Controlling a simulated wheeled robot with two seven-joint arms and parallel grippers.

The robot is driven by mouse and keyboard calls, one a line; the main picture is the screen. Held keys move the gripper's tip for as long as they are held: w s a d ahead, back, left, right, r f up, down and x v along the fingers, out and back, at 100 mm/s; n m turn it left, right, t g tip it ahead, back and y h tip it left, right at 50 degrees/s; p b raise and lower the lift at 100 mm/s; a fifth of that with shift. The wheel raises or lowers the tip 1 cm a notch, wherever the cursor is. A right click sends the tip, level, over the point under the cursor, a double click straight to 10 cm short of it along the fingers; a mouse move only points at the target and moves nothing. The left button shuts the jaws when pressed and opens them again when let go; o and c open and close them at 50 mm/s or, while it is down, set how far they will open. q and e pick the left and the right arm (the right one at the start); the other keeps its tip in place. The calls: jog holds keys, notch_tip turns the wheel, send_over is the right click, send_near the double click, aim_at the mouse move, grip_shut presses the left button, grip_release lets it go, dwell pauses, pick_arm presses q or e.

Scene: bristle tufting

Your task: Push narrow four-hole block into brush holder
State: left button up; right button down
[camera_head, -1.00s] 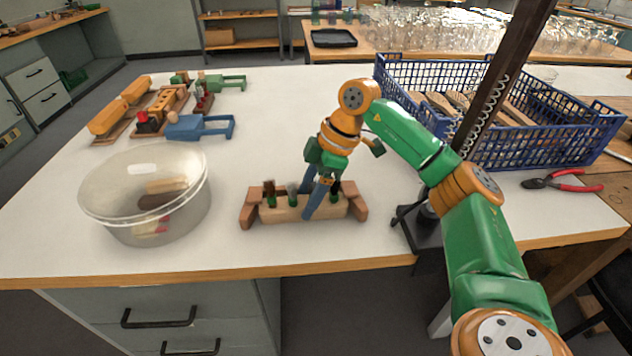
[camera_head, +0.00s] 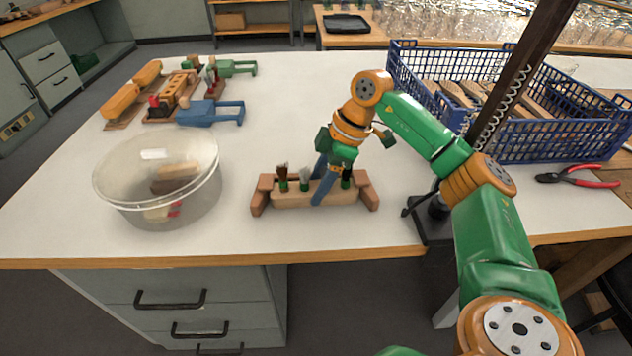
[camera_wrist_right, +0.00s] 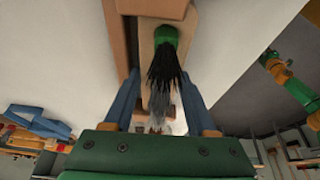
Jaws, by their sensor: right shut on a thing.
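The light wooden narrow block (camera_head: 290,200) stands low between the brown end pieces of the brush holder (camera_head: 261,194), near the table's front edge. Brown, grey and black tufts with green collars stand up from it. My right gripper (camera_head: 323,184) reaches down from above, its blue fingers shut on the block, one in front and one behind. In the right wrist view, the gripper (camera_wrist_right: 158,82) straddles the block, and a black tuft (camera_wrist_right: 165,65) with a green collar shows between the fingers. The fingers hide part of the block; whether it is fully seated cannot be told.
A clear lidded tub (camera_head: 160,190) stands to the left of the holder. A blue crate (camera_head: 540,135) and red-handled pliers (camera_head: 580,178) are to the right. The table's middle is clear.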

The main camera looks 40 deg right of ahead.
aim_at(326, 167)
jog(key=shift+w+d+r, duration=0.15)
jog(key=shift+w+d, duration=0.05)
jog(key=shift+w+r, duration=0.1)
jog(key=shift+w, duration=0.05)
jog(key=shift+c, duration=0.6)
grip_release()
jog(key=shift+r, duration=0.1)
jog(key=shift+w+d+r, duration=0.1)
jog(key=shift+r, duration=0.35)
jog(key=v, duration=0.1)
jog(key=p+v, duration=0.1)
jog(key=v, duration=0.3)
jog(key=shift+s+d, duration=0.2)
jog(key=shift+s, duration=0.1)
jog(key=shift+s+r, duration=0.15)
jog(key=shift+r, duration=0.15)
pick_arm(q)
jog(key=shift+w+a+r, duration=0.1)
jog(key=shift+w+r, duration=0.45)
jog(key=shift+r, duration=0.25)
pick_arm(e)
jog(key=shift+a, duration=0.1)
